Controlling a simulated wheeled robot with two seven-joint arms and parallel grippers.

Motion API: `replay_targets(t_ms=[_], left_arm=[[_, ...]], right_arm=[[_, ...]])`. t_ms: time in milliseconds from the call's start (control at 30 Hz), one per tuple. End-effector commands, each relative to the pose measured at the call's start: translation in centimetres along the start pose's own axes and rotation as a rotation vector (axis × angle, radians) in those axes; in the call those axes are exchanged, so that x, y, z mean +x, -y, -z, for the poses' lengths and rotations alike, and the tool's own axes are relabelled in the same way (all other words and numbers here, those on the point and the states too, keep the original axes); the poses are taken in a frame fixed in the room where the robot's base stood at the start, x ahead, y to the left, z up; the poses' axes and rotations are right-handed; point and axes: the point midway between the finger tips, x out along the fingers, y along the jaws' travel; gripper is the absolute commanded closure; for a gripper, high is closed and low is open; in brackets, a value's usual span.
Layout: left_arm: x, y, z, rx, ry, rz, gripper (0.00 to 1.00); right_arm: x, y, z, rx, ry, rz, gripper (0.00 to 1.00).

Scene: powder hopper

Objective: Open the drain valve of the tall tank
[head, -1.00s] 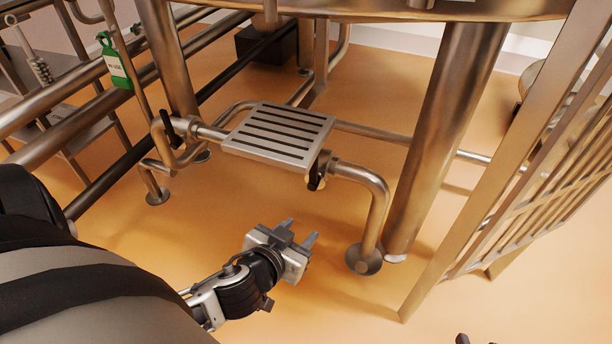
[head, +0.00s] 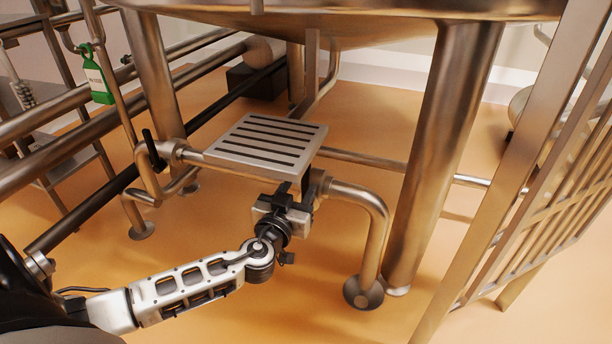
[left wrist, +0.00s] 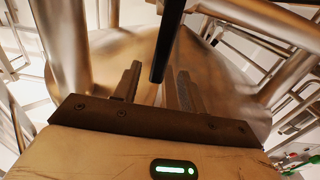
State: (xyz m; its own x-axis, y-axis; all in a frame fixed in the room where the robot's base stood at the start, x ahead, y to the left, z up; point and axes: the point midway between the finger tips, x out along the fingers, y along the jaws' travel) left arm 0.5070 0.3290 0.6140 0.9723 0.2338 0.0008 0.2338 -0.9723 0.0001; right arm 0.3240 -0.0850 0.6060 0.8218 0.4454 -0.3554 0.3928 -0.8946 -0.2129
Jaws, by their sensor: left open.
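The underside of a large steel tank (head: 340,14) on thick legs fills the top of the head view. Below it, a black valve handle (head: 307,184) hangs at the right end of a slotted steel step, on the pipe. My left gripper (head: 291,194) is right at this handle and partly covers it. In the left wrist view a black bar (left wrist: 168,42), apparently the handle, reaches between the open fingers (left wrist: 155,90). I cannot tell whether the fingers touch it. A second black handle (head: 153,148) stands on the pipe left of the step. My right gripper is not in view.
The slotted step (head: 266,140) lies just above my left gripper. A bent pipe (head: 375,215) and a thick leg (head: 440,150) stand to the right, then a metal railing (head: 545,170). A green tag (head: 98,80) hangs at left. The floor in front is clear.

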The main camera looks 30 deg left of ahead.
Motion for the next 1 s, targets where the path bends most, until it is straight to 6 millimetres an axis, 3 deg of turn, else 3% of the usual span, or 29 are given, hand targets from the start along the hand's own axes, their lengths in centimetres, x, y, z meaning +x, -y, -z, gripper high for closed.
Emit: replay_targets(t_ms=[100,300,700,867,1000], left_arm=[[2.4,0.0,0.1,0.001,-0.003,0.001,0.58],[4.8,0.0,0.0,0.000,0.000,-0.001,0.58],[5.4,0.0,-0.1,-0.001,0.001,-0.001,0.58],[5.4,0.0,-0.1,-0.001,0.001,-0.001,1.00],[5.4,-0.1,-0.1,-0.001,0.001,-0.001,1.00]], right_arm=[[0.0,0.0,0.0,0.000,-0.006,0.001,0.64],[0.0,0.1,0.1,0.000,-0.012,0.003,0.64],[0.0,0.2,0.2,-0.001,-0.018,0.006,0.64],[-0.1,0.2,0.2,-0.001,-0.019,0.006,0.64],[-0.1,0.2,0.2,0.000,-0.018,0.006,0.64]])
